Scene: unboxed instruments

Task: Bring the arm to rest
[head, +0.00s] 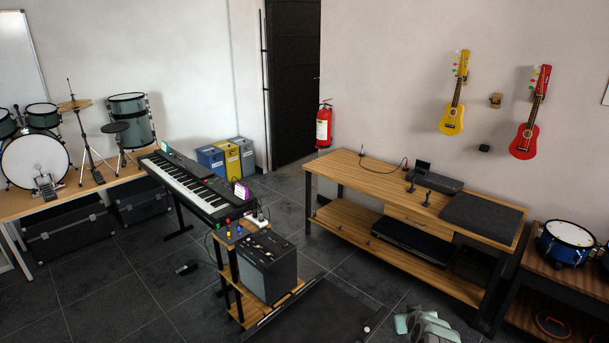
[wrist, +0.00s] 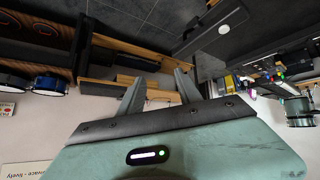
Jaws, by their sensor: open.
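My gripper (wrist: 160,78) shows in the wrist view, where the room appears upside down. Its two grey fingers stand apart with nothing between them, so it is open and empty. The fingers touch nothing that I can see. Pale green and grey parts at the bottom edge of the head view (head: 425,326) look like part of my arm. The fingers cannot be made out there.
A wooden workbench (head: 345,165) with a dark mat (head: 482,220) stands right of centre. A small amplifier stand (head: 268,268) and a keyboard (head: 190,187) are to its left. A blue drum (head: 568,236) is at the right. Dark tiled floor (head: 125,275) is open at the lower left.

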